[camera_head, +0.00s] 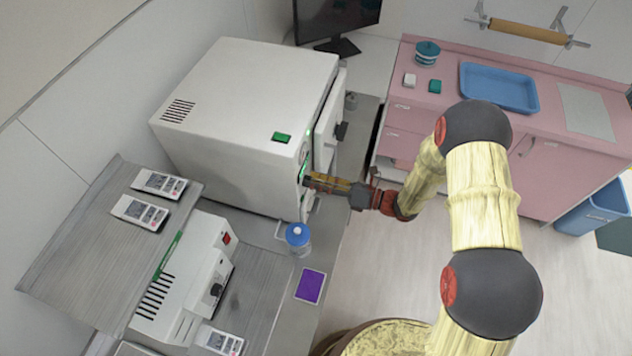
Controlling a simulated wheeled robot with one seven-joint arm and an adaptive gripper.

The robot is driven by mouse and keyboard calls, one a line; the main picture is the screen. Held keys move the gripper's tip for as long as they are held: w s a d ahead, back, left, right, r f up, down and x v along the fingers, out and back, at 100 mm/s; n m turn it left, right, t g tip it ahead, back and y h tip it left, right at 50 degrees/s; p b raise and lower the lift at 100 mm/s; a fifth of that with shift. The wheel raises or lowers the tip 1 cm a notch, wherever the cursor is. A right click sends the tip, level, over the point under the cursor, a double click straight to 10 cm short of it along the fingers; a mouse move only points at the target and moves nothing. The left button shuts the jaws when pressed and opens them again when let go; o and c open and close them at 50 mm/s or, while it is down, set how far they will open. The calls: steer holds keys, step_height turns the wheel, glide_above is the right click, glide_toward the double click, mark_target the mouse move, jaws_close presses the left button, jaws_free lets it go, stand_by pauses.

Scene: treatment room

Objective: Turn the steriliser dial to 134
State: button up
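The steriliser (238,110) is a large white box on the metal counter, with dark vent slots and a small green label on top. Its front faces right and is seen at a steep angle. My gripper (309,181) is at the lower part of this front panel, beside a green-lit area (304,168). The fingertips reach the panel or are very close to it. The dial itself is not distinguishable; the gripper may cover it. The number it points to cannot be read. Whether the fingers are open or shut is too small to tell.
A blue-capped bottle (298,238) and purple card (310,286) stand near the counter edge below my gripper. A pink cabinet (440,100) with a blue tray (499,105) is behind my arm.

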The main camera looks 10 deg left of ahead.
stand_by(0.3)
steer(key=d, duration=0.4)
steer(key=s+d, duration=0.1)
steer(key=d, duration=0.7)
steer(key=shift+s+r, duration=0.25)
steer(key=shift+r, duration=0.05)
steer(key=shift+a, duration=0.1)
